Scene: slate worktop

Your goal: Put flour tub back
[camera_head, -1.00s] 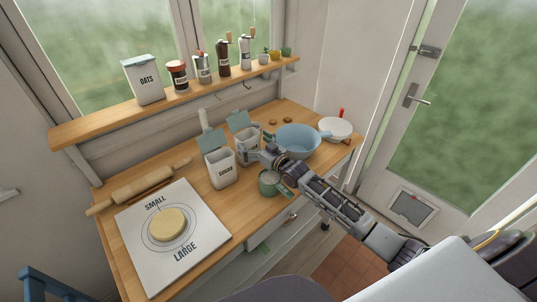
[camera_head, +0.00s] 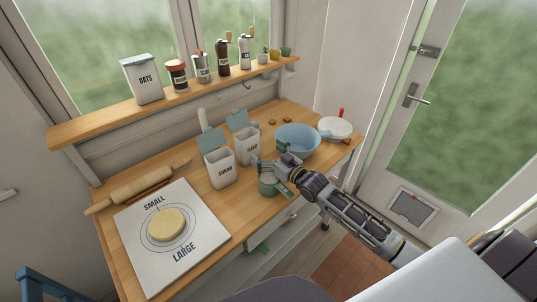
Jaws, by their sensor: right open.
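The flour tub (camera_head: 247,148) is a white square tub with a dark label too small to read surely, and its grey-blue lid (camera_head: 237,121) stands open. It stands upright on the wooden worktop, behind and right of the similar sugar tub (camera_head: 221,172). My right gripper (camera_head: 256,164) is open and empty, just in front of the flour tub and above the green mug. I cannot tell whether a finger touches the tub. My left gripper is out of view.
A green mug (camera_head: 267,183) stands under my right gripper. A blue bowl (camera_head: 297,139) and a white lidded pan (camera_head: 335,128) are to the right. A shelf (camera_head: 110,121) holds an oats tub (camera_head: 142,79) and several jars. The dough board (camera_head: 205,235) is front left.

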